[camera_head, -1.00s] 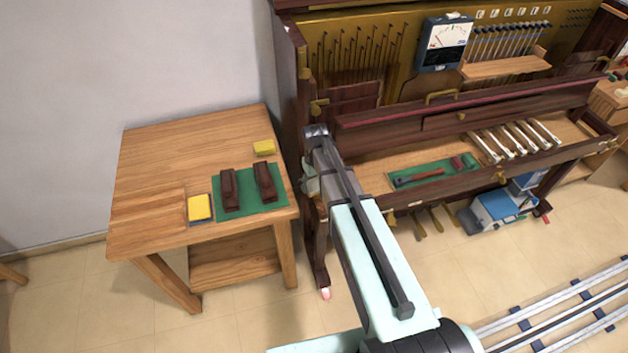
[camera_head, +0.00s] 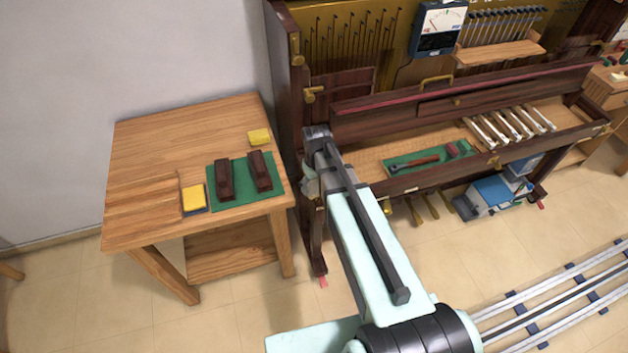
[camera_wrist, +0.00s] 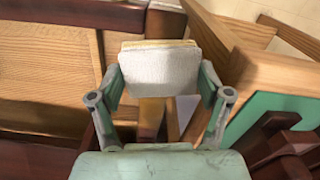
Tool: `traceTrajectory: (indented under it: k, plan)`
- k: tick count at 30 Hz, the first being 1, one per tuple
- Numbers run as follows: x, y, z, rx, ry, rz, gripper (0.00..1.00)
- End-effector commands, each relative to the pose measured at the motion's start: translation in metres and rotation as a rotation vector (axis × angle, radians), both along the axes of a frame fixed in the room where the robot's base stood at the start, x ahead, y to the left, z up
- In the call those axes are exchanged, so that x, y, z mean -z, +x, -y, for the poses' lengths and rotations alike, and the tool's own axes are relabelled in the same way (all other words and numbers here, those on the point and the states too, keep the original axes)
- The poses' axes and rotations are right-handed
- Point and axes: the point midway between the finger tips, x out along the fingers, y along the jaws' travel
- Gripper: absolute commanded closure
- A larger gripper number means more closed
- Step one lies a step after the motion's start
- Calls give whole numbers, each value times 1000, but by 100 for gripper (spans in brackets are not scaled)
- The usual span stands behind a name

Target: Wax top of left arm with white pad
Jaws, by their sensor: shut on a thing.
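The white pad (camera_wrist: 165,68), a pale block with a thin yellow layer along its far edge, is held between the fingers of my gripper (camera_wrist: 162,88) in the wrist view. In the head view my gripper (camera_head: 310,184) is at the left end of the piano, mostly hidden behind my own arm, and the pad cannot be made out. The piano's dark red left side (camera_head: 283,95) rises behind it. The left arm's top is largely covered by my arm. I cannot tell whether the pad touches it.
A wooden table (camera_head: 150,150) stands left of the piano. On it are a green mat (camera_head: 240,199) with two dark brown blocks (camera_head: 260,171), and two yellow pads (camera_head: 193,199). The keybed holds a green tool mat (camera_head: 400,167). Rails (camera_head: 560,290) run across the floor.

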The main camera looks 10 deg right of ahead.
Motion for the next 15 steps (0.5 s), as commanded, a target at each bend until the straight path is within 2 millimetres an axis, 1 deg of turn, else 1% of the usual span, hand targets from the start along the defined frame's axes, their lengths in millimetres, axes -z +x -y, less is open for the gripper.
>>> traceTrajectory:
  k: [1, 3, 11, 15]
  plan:
    - [0, -7, 0, 0, 0, 0, 51]
    - [-1, -11, 1, 0, 0, 0, 51]
    - [-1, -19, 1, 0, 0, 1, 51]
    - [0, -28, 2, 0, 0, 1, 51]
